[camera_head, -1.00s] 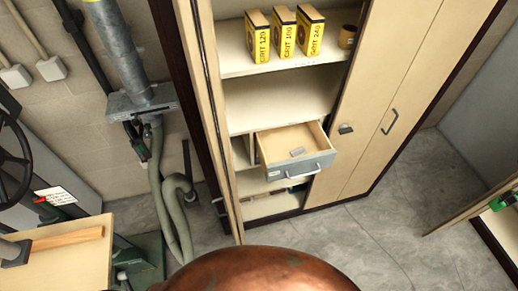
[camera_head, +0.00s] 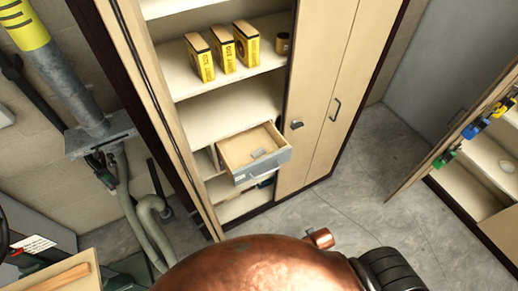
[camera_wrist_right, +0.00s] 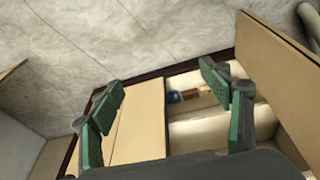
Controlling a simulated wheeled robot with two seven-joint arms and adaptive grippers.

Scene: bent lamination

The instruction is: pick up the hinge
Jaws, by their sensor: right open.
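A small grey metal piece, which looks like the hinge (camera_head: 257,153), lies flat in the open drawer (camera_head: 240,179) of the tall cabinet in the head view. It is small, so its details cannot be told. My right gripper (camera_wrist_right: 160,88) shows in the right wrist view with its green-padded fingers wide apart and nothing between them. The cabinet is beyond the fingers, and the hinge cannot be made out there. My left gripper is not in view.
Several yellow grit boxes (camera_head: 223,49) and a small brown tin (camera_head: 283,43) stand on the shelf above the drawer. Open cabinet doors border both sides. A green hose (camera_head: 135,225) and grey pipe are at left. Bare concrete floor (camera_head: 370,200) lies right of the cabinet.

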